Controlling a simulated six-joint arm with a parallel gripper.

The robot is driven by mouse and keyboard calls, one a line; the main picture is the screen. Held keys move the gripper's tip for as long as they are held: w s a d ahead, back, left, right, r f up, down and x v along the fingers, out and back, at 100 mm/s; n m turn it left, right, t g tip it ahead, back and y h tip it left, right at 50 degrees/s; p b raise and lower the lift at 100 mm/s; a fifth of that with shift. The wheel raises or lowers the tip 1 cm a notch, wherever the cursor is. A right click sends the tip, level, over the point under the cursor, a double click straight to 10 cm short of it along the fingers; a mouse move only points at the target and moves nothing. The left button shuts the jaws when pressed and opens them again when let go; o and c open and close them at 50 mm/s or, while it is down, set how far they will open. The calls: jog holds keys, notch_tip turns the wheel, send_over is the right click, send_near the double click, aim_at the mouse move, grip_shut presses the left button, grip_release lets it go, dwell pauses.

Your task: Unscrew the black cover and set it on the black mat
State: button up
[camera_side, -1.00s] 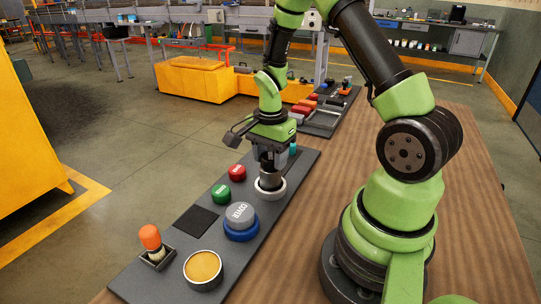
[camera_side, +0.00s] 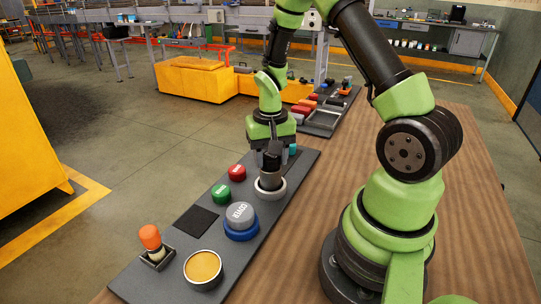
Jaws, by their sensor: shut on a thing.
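A dark cylindrical cover (camera_side: 270,182) stands upright in a white ring (camera_side: 277,195) on the long dark panel. My gripper (camera_side: 269,170) points down from above and is shut on the top of this cover. A dark block on the wrist hides part of the fingers. The black mat (camera_side: 196,220) is a flat square on the panel, in front and to the left of the gripper. It is bare.
A grey knob marked COVER (camera_side: 240,214) sits on a blue base between mat and arm. Green (camera_side: 221,193) and red (camera_side: 237,173) buttons, an orange-handled brush (camera_side: 150,238) and a yellow-topped round tin (camera_side: 203,268) also stand on the panel (camera_side: 140,285).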

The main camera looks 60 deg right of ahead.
dwell(0.3)
jog(key=n, duration=0.2)
jog(key=shift+n, duration=0.3)
jog(key=shift+o, duration=1.1)
jog(key=shift+c, duration=1.1)
jog(key=shift+r, duration=0.2)
jog(key=shift+r, duration=1.3)
jog(key=shift+r, duration=0.15)
jog(key=shift+r, duration=1.4)
